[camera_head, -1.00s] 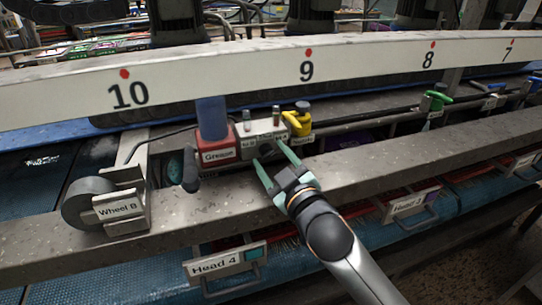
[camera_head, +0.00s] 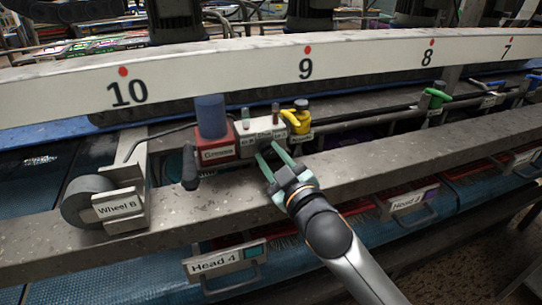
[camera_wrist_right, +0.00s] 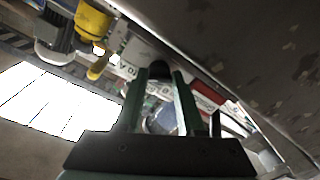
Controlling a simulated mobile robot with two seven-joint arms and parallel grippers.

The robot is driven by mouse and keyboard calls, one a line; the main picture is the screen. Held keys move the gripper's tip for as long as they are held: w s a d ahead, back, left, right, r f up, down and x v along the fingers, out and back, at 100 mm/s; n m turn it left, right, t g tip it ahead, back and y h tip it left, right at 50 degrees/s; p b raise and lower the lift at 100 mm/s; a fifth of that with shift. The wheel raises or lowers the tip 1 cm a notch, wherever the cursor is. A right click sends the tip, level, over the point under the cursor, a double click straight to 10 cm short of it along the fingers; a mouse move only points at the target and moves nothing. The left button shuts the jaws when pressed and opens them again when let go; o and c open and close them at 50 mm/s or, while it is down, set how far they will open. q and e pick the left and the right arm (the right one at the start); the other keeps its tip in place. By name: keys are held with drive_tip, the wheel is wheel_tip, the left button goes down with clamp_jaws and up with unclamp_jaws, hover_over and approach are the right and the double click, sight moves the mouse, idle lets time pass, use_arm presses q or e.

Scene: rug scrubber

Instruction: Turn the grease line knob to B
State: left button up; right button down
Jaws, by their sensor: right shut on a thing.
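The grease unit is a red box labelled Grease (camera_head: 217,153) with a blue cylinder (camera_head: 211,116) on top, joined to a pale grey valve block (camera_head: 250,132) on its right. My right gripper (camera_head: 268,149) reaches the front of this block with its two green fingers. In the right wrist view, the fingers are shut on a small dark knob (camera_wrist_right: 160,70) between their tips. The head view hides most of the knob behind the fingers, and I cannot read which letter it points to. My left gripper is not in view.
A yellow valve handle (camera_head: 298,119) stands just right of the block. A Wheel 8 bracket (camera_head: 121,208) is at the left. The numbered white beam (camera_head: 200,73) runs above, and the grey ledge (camera_head: 370,168) lies below. A green handle (camera_head: 437,97) is farther right.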

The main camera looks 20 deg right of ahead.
drive_tip(key=shift+r+n, duration=0.15)
drive_tip(key=shift+n, duration=0.15)
drive_tip(key=n, duration=0.4)
drive_tip(key=shift+r+n, duration=0.1)
drive_tip(key=shift+n, duration=0.2)
drive_tip(key=n, duration=0.6)
drive_tip(key=shift+r+g+h, duration=0.1)
drive_tip(key=shift+g+h, duration=0.2)
drive_tip(key=n, duration=0.6)
drive_tip(key=shift+h, duration=0.3)
drive_tip(key=n, duration=0.5)
drive_tip(key=shift+a+h, duration=0.1)
drive_tip(key=shift+h, duration=0.2)
drive_tip(key=shift+n, duration=0.3)
